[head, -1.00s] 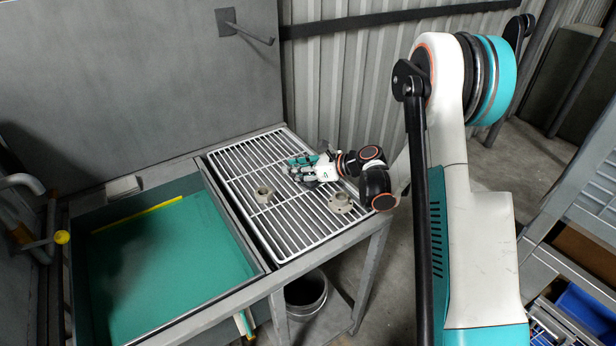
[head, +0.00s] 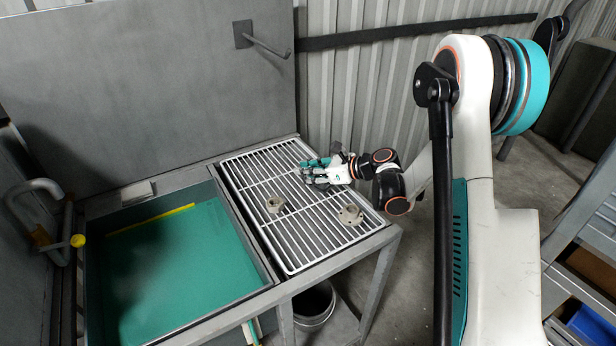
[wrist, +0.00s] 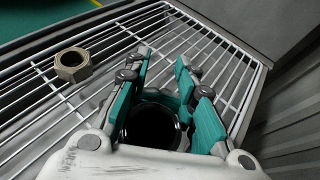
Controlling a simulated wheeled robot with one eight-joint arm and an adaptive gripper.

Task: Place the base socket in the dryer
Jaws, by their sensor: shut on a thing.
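My gripper (head: 318,172) is over the far right part of the white wire rack (head: 290,262). In the wrist view its teal fingers (wrist: 168,80) are closed around a dark, round, hollow-looking part (wrist: 152,126), which may be the base socket. The palm and fingers hide much of that part. In the head view I cannot make out the held part. I cannot tell which thing here is the dryer.
A teal-floored basin (head: 190,280) adjoins the rack. A bucket (head: 312,305) stands below.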

